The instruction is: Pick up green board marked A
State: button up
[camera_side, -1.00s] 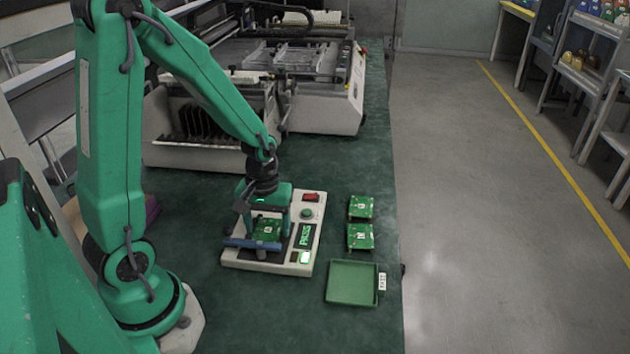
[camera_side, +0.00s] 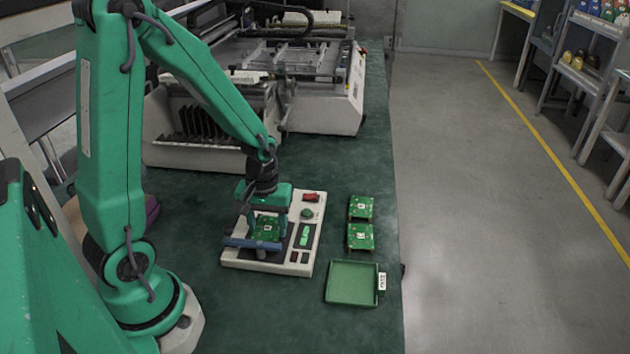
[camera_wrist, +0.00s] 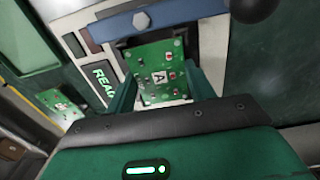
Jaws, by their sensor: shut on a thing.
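A green board marked A (camera_wrist: 158,77) sits between the two fingers of my gripper (camera_wrist: 163,92) in the wrist view. My gripper (camera_side: 267,222) is shut on this board, which also shows in the side view (camera_side: 267,230). The board is over the left part of a white test station (camera_side: 304,240), behind its blue bar (camera_side: 246,243). I cannot tell whether it still touches the station. The station's display (camera_wrist: 101,80) shows green letters starting "READ"; the fingers hide parts of the board's edges.
Two other green boards, a far one (camera_side: 361,207) and a near one (camera_side: 360,237), lie right of the station. An empty green tray (camera_side: 352,302) with a white tag stands in front of them. Machines (camera_side: 315,118) stand behind. The table's right edge is close to the boards.

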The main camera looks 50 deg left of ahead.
aim_at(268, 228)
jog(key=shift+r, duration=2.75)
jog(key=shift+d, duration=0.1)
